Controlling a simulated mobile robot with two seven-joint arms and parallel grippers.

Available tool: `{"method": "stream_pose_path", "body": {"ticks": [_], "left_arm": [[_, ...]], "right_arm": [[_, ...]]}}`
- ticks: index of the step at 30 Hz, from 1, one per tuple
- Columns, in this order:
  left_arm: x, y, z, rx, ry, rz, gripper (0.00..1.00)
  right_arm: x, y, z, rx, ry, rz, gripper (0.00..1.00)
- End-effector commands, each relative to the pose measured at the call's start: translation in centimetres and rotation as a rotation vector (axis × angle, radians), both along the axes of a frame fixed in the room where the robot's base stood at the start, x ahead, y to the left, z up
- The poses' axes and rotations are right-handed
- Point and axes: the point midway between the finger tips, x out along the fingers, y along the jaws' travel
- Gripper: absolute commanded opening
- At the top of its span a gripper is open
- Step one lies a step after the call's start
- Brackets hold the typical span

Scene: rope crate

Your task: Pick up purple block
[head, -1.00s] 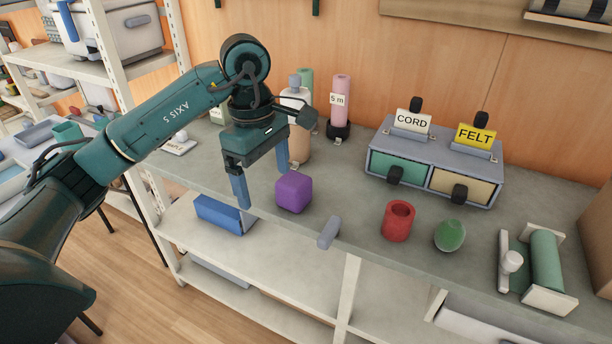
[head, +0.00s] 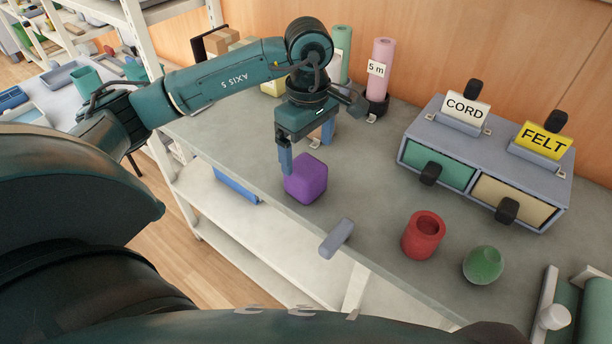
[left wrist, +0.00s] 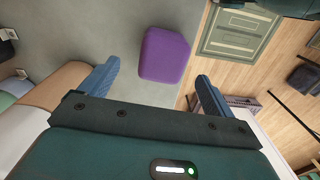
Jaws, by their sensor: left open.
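The purple block (head: 306,179) sits on the grey worktop near its front edge in the head view. My left gripper (head: 307,150) is open and points down just behind and above the block, with one blue finger partly overlapping the block's left side in the picture. In the left wrist view the purple block (left wrist: 165,54) lies ahead of the open fingers (left wrist: 158,78), roughly in line with the gap between them. Nothing is held. Whether a finger touches the block I cannot tell. My right gripper is not in view.
A red cup (head: 423,236) and a green rounded object (head: 483,265) stand further right. A drawer unit (head: 484,160) with CORD and FELT signs, and a pink roll (head: 380,70), stand behind.

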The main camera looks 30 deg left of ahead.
Motion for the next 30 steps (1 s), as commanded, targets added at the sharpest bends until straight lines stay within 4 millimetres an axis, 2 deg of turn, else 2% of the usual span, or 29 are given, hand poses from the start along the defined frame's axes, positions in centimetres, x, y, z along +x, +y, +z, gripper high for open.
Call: {"method": "stream_pose_path", "body": {"ticks": [5, 13, 17, 23, 30], "left_arm": [[-0.2, 0.1, -1.2, 0.0, 0.002, 0.0, 0.89], [-0.6, 0.2, -5.0, -0.001, 0.002, 0.0, 0.89], [-0.6, 0.2, -5.7, 0.0, 0.0, -0.001, 0.89], [-0.5, 0.2, -5.8, 0.0, -0.001, -0.001, 0.89], [-0.5, 0.2, -5.7, 0.0, -0.001, 0.0, 0.69]], "right_arm": [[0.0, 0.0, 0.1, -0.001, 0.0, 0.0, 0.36], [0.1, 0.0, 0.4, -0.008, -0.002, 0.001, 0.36], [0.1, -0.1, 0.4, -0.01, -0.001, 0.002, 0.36], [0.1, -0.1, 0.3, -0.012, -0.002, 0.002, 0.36], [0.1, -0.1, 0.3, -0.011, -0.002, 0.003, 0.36]]}}
